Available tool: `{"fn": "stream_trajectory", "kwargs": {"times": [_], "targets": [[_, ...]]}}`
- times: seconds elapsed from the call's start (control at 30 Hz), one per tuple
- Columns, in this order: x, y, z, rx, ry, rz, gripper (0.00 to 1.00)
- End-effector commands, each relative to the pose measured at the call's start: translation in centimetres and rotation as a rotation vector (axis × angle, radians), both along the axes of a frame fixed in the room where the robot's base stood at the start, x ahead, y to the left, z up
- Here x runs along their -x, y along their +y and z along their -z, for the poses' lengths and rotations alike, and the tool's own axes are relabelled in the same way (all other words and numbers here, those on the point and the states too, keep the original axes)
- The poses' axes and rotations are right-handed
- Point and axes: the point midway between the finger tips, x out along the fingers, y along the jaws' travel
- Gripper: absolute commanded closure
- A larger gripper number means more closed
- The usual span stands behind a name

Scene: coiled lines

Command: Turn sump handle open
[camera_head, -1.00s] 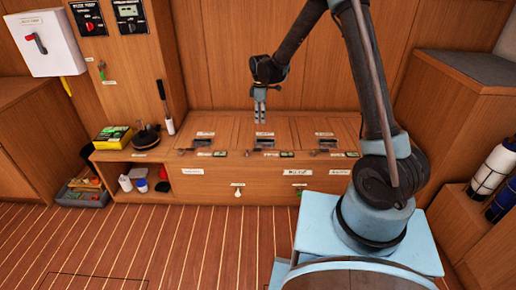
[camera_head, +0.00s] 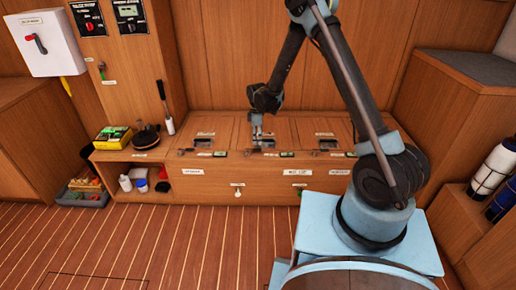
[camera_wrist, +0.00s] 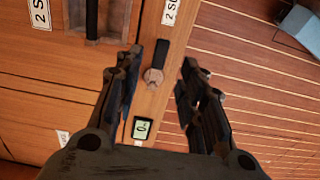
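In the wrist view, a small dark lever handle (camera_wrist: 160,54) with a round metallic pivot (camera_wrist: 152,76) sits on a wooden strip. A small display (camera_wrist: 140,129) is beside it. My gripper (camera_wrist: 174,60) is open, with its fingers spread to either side of the handle. I cannot tell whether either finger touches it. In the head view my gripper (camera_head: 257,138) points down at the middle panel of the low wooden bench. The handle is too small there to make out clearly.
Similar panels with recesses lie to the left (camera_head: 204,142) and right (camera_head: 326,143) of the middle one. A pan (camera_head: 146,138) and a yellow-green box (camera_head: 113,136) stand at the bench's left end. The striped floor (camera_head: 180,245) in front is clear.

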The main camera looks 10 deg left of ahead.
Motion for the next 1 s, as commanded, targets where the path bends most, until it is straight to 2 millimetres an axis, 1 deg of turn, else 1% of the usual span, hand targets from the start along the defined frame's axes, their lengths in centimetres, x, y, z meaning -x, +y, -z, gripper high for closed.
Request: {"fn": "stream_trajectory", "kwargs": {"times": [0.03,0.2,0.4,0.6,0.87,0.97,1.0], "targets": [[0.0,0.0,0.8,0.000,0.000,0.000,0.63],[0.0,0.0,3.2,0.000,0.000,0.000,0.63],[0.0,0.0,5.2,0.000,0.000,0.000,0.63],[0.0,0.0,6.0,0.000,0.000,0.000,0.63],[0.0,0.0,6.1,0.000,0.000,0.000,0.63],[0.0,0.0,6.1,0.000,0.000,0.000,0.84],[0.0,0.0,6.1,0.000,0.000,0.000,0.93]]}}
